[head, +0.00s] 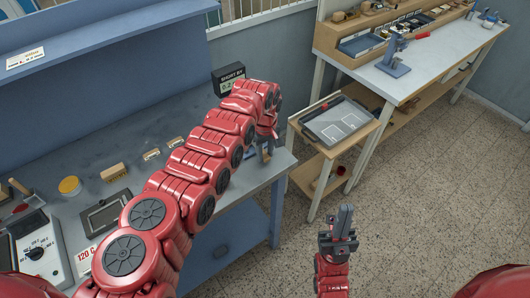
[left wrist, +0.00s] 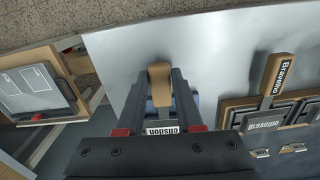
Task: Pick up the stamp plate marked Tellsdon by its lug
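The Tellsdon plate shows in the left wrist view by its white label (left wrist: 162,130), of which I read "ellsdon"; the first letter is hidden. A tan wooden lug (left wrist: 159,76) stands up between my left gripper's fingertips (left wrist: 159,86). The fingers flank it on both sides and look spread, with no clear grip. The rest of the plate is mostly hidden by the gripper. In the head view my left gripper (head: 267,132) is low over the right corner of the blue bench (head: 225,190). My right gripper (head: 343,218) is over the floor, apart from everything; its finger gap is unclear.
A wooden piece labelled Bravenno (left wrist: 283,72) stands beside dark framed plates at the right of the left wrist view. A small wooden stand with a grey tray (head: 340,121) is right of the bench. A black display box (head: 229,78) stands at the bench's back.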

